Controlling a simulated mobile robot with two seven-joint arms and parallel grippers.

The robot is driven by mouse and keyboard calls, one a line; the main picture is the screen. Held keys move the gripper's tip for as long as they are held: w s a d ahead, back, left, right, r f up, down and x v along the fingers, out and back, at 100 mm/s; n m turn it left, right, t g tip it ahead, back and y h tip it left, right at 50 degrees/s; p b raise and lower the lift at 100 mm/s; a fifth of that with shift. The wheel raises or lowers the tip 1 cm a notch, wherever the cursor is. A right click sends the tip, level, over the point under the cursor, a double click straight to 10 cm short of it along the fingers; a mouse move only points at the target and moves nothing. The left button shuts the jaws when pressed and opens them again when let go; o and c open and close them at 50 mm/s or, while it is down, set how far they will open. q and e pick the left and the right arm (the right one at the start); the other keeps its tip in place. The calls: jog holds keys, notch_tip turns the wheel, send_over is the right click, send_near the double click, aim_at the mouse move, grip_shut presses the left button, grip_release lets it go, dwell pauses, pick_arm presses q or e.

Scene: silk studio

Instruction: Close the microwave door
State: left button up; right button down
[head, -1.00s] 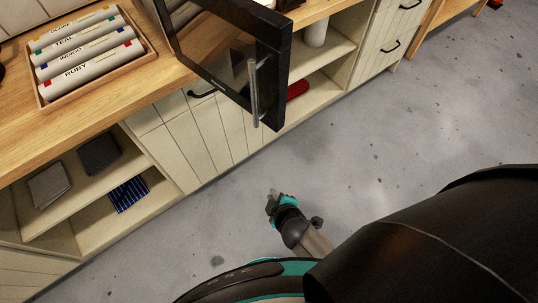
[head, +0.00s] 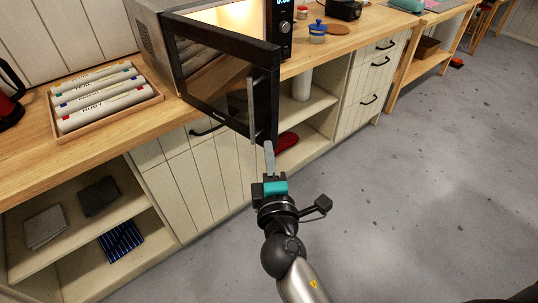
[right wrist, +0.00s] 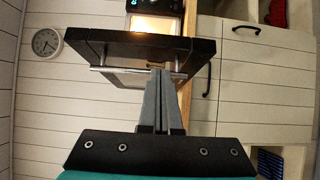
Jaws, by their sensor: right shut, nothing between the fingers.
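The microwave (head: 148,38) stands on the wooden counter at the top left of the head view, its lit cavity showing. Its black-framed glass door (head: 266,105) is open and swung out over the counter's front edge. A vertical metal handle (head: 251,108) is on the door's outer side. My right gripper (head: 268,146) is shut and empty, with its fingertips at the door's lower free corner. In the right wrist view, the fingertips (right wrist: 160,72) overlap the handle (right wrist: 112,69) and face the door (right wrist: 140,44). I cannot tell whether they touch. My left gripper is not in view.
A wooden tray (head: 107,125) of labelled rolls sits on the counter left of the door. A red kettle (head: 8,105) stands at the far left. Cabinets and open shelves (head: 90,235) lie below the counter. The grey floor (head: 430,170) is clear on the right.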

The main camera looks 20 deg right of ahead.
aim_at(264, 119)
jog(key=x, duration=0.6)
jog(key=shift+w+p, duration=0.1)
jog(key=shift+p, duration=0.3)
jog(key=shift+w+d, duration=0.2)
jog(key=shift+w, duration=0.4)
